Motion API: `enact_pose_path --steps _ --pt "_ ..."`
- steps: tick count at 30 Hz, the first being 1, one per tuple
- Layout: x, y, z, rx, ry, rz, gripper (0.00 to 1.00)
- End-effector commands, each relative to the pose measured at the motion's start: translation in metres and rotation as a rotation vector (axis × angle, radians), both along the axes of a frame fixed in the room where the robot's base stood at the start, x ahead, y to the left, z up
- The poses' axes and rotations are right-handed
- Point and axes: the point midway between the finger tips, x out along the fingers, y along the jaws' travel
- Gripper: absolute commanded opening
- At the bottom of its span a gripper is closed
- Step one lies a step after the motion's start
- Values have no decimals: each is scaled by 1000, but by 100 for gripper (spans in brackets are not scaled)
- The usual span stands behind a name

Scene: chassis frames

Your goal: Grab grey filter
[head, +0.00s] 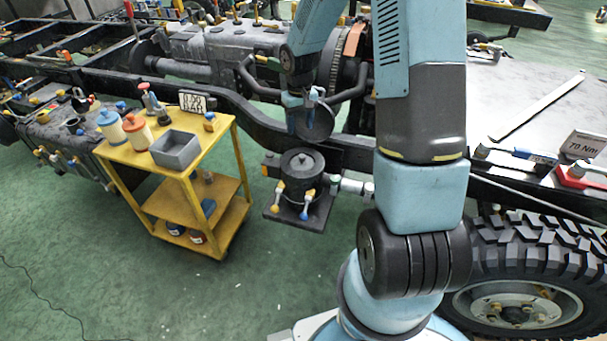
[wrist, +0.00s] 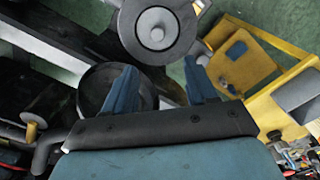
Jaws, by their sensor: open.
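A dark grey round can (head: 315,122), which looks like the grey filter, sits beside the frame rail just below my gripper (head: 304,98). In the wrist view its round end (wrist: 98,88) lies beyond and to the left of my gripper (wrist: 158,75); the left finger covers part of it. My gripper is open, with two blue fingers apart and nothing clearly held between them. I cannot tell whether a finger touches the can.
A dark round housing with a knob (head: 298,165) stands on a bracket below; its lid (wrist: 157,30) shows ahead of the fingers. A yellow cart (head: 150,157) with jars and a grey bin (head: 176,149) stands left. The black frame rail (head: 245,108) runs behind. Green floor is clear in front.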

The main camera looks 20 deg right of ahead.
Motion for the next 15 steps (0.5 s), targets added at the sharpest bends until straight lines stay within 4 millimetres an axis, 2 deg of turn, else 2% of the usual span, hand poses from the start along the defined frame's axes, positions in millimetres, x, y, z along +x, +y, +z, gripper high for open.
enact_pose_path --steps 3,9,15 --pt "-1 1 -22 0 4 2 57" --pt "-2 0 -53 1 3 1 57" --pt "-1 1 -68 0 0 2 57"
